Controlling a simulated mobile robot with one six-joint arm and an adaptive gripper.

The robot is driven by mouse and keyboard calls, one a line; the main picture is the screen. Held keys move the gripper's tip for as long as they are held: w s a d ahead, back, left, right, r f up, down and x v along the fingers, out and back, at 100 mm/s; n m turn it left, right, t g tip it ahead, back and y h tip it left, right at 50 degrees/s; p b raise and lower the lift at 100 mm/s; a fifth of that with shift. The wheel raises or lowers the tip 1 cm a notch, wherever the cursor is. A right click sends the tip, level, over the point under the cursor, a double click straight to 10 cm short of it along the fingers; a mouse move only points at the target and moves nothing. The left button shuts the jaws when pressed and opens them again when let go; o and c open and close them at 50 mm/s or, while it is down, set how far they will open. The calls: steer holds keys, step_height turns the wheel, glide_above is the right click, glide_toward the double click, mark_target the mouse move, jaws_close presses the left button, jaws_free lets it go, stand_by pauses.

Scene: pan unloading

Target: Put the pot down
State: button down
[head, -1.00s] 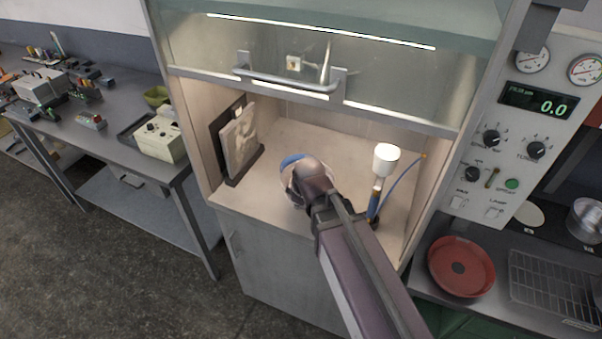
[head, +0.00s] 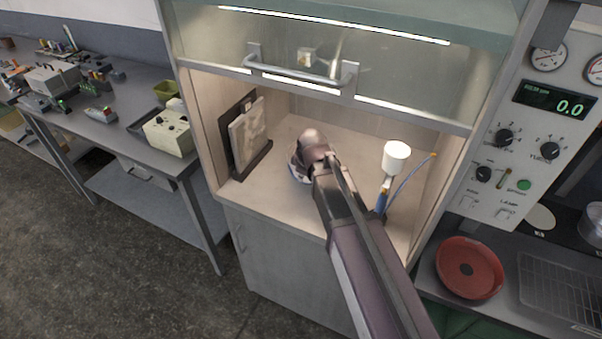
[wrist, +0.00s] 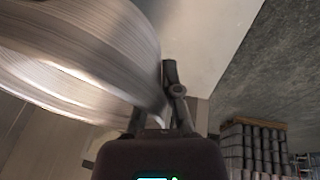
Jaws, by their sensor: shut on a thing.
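The pot (wrist: 85,50) is a shiny ribbed metal vessel that fills the upper left of the wrist view, tilted in that picture. My gripper (wrist: 170,85) is shut on the pot at its right edge; the exact grip point is partly hidden. In the head view only a small bluish-metal sliver of the pot (head: 298,177) shows beside my wrist, inside the open cabinet. My arm hides the rest. I cannot tell whether the pot touches the cabinet floor (head: 345,150).
A framed panel (head: 250,138) leans at the cabinet's left wall. A white-topped burner (head: 396,157) with a blue hose stands close on the right. The raised glass sash (head: 310,45) and its handle (head: 300,76) hang above. A red pan (head: 469,268) lies outside, lower right.

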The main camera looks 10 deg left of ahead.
steer(key=shift+w+a+f, duration=0.15)
steer(key=shift+w+a, duration=0.05)
steer(key=shift+w, duration=0.9)
steer(key=shift+w+a+f, duration=0.1)
steer(key=shift+w+a, duration=0.1)
steer(key=shift+w, duration=0.85)
steer(key=shift+w, duration=0.1)
steer(key=shift+w+a, duration=0.1)
steer(key=shift+w, duration=0.2)
steer(key=shift+w+f+b, duration=0.25)
steer(key=shift+f+b, duration=0.4)
steer(key=shift+b, duration=0.15)
steer(key=shift+f+b, duration=1.15)
steer(key=shift+b, duration=0.05)
steer(key=shift+f, duration=0.1)
steer(key=c, duration=0.8)
jaws_free()
steer(key=p+v, duration=1.1)
steer(key=v, duration=0.1)
